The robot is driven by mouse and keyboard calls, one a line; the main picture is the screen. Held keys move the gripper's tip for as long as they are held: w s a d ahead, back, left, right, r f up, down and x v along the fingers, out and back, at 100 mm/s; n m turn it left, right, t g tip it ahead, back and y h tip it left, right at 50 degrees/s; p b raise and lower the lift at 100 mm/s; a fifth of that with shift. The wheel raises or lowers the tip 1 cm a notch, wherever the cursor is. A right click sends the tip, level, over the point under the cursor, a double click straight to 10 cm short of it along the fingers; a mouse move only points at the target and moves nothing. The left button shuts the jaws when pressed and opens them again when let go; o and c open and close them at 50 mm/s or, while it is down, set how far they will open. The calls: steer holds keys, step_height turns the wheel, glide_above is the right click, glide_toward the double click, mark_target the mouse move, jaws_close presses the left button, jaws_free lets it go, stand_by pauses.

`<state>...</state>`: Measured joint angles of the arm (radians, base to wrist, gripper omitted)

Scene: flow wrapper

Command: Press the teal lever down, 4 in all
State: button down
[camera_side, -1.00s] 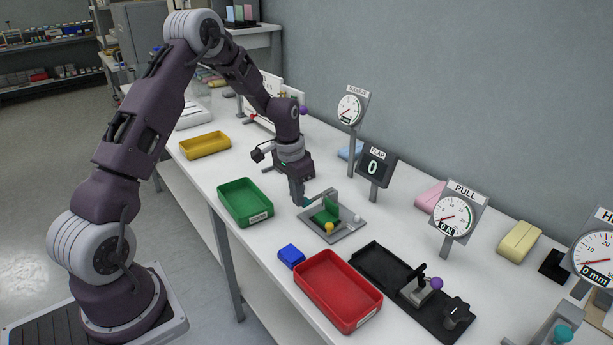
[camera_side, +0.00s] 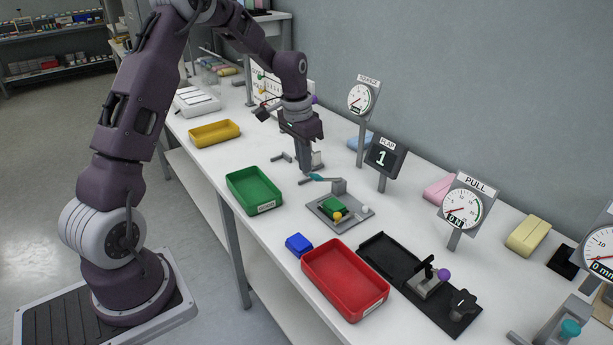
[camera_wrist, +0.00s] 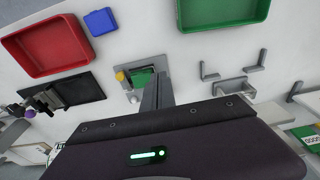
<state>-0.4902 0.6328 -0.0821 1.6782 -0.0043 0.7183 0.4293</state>
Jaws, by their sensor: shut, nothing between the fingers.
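The teal lever (camera_side: 316,177) sticks out to the left from a grey post (camera_side: 338,186) on a small grey base plate (camera_side: 362,213). It looks about level in the side view. The green flap (camera_side: 333,204) beside it lies low, almost flat. The FLAP display (camera_side: 381,158) reads 1. My gripper (camera_side: 304,168) is shut and empty, pointing down, close to the lever's free end at its upper left; I cannot tell whether they touch. In the wrist view the shut fingers (camera_wrist: 157,92) cover part of the device, and the green flap (camera_wrist: 141,78) shows beyond them; the teal lever is hidden.
A green tray (camera_side: 231,182), blue block (camera_side: 299,239) and red tray (camera_side: 306,266) stand left and in front of the device. A black fixture (camera_side: 366,247) with a purple knob lies to the right. Gauges on posts stand behind. Grey brackets (camera_wrist: 208,74) lie near my gripper.

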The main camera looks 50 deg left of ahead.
steer(key=s+r, duration=0.3)
steer(key=r, duration=0.4)
steer(key=shift+s+r, duration=0.15)
steer(key=shift+s, duration=0.2)
stand_by(1.0)
steer(key=w+r, duration=0.4)
steer(key=w, duration=0.3)
steer(key=shift+w+r, duration=0.2)
steer(key=shift+w, duration=0.15)
glide_above(318, 175)
step_height(318, 175, down, 12)
steer(key=shift+s+d+f, duration=0.1)
steer(key=shift+s+f, duration=0.05)
steer(key=shift+f, duration=0.1)
steer(key=shift+s+f, duration=0.25)
steer(key=shift+f, duration=0.35)
